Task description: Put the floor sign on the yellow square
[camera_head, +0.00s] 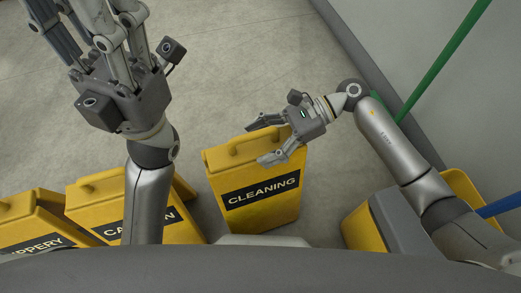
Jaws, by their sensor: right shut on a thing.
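A yellow floor sign reading CLEANING (262,205) stands upright on the floor in the middle of the head view, with a handle on its top. My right gripper (263,139) is shut on this sign at its top, one finger on each side of the handle. My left gripper (88,14) is at the upper left, raised and away from the signs; its fingertips run off the top edge. No yellow square shows in this view.
Two more yellow signs stand at the lower left, one reading SLIPPERY in part (38,225) and one partly hidden by my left arm (96,205). A yellow and grey bucket (366,228) is at the lower right. A green pole (447,55) leans at a wall. The upper middle floor is clear.

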